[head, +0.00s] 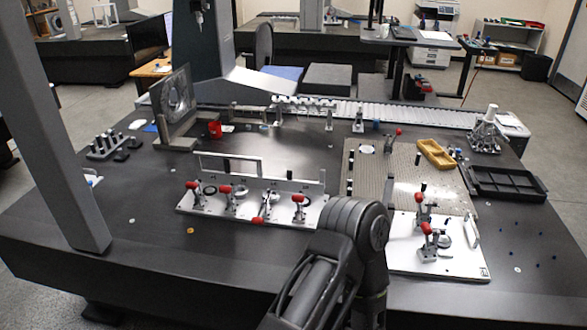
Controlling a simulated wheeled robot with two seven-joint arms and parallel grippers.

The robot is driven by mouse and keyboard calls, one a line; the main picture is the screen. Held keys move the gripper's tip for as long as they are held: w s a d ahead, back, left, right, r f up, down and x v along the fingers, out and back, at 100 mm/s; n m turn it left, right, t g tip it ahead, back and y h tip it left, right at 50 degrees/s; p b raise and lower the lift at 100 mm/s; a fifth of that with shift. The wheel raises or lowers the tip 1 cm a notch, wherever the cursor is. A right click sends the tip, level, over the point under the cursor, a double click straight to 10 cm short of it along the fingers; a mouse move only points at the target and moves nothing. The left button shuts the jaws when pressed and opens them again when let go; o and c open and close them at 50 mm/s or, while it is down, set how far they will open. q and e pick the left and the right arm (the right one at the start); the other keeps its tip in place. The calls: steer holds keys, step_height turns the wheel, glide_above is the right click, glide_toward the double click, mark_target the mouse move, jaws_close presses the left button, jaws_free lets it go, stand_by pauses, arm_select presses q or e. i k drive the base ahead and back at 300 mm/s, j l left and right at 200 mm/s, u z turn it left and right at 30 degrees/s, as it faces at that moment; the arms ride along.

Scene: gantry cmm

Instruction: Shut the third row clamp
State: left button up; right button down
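A pale plate with an upright back rail (310,187) stands near the middle of the dark table and carries a row of red-handled clamps. From the left they are the first clamp (194,196), the second clamp (229,203), the third clamp (267,206) and the fourth clamp (299,208). The third clamp's red handle lies low toward the front edge, unlike the raised red handles of the others. A dark arm of mine covers the area just right of and in front of the plate. Neither gripper shows.
A second white plate (455,262) with two red-handled clamps (428,238) lies at the right. A perforated plate (400,185), a yellow tray (436,154) and a black tray (508,184) sit behind it. The table's front left is mostly clear.

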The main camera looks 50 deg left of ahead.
mark_target(226, 190)
steer(key=u, duration=2.15)
